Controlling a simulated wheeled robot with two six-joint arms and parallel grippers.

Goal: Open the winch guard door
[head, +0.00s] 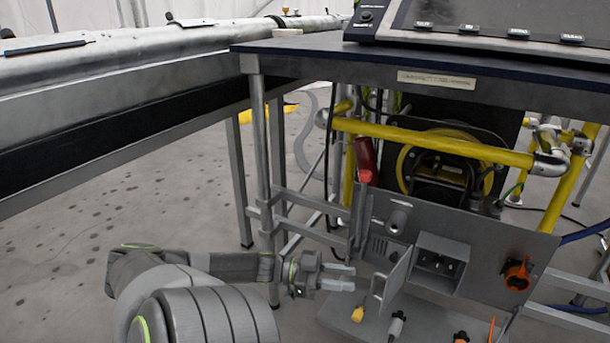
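A grey panel (497,245) stands low under the table, in front of the winch (442,168), which sits inside a yellow tube frame. A box (441,262) on the panel has an open front. A small grey door (397,276) with a pale handle (379,286) stands swung out at the box's left side. I cannot tell for sure whether this is the winch guard door. My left gripper (343,277) is just left of the handle, pointing right, its fingers apart with nothing seen between them. It appears clear of the door. My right gripper is out of view.
The dark table (310,46) overhangs the panel, and its metal leg (260,150) stands behind my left arm. A yellow rail (435,141) crosses above the panel. An orange knob (517,275) is at the panel's right. Plugs lie on the lower shelf. Floor at left is clear.

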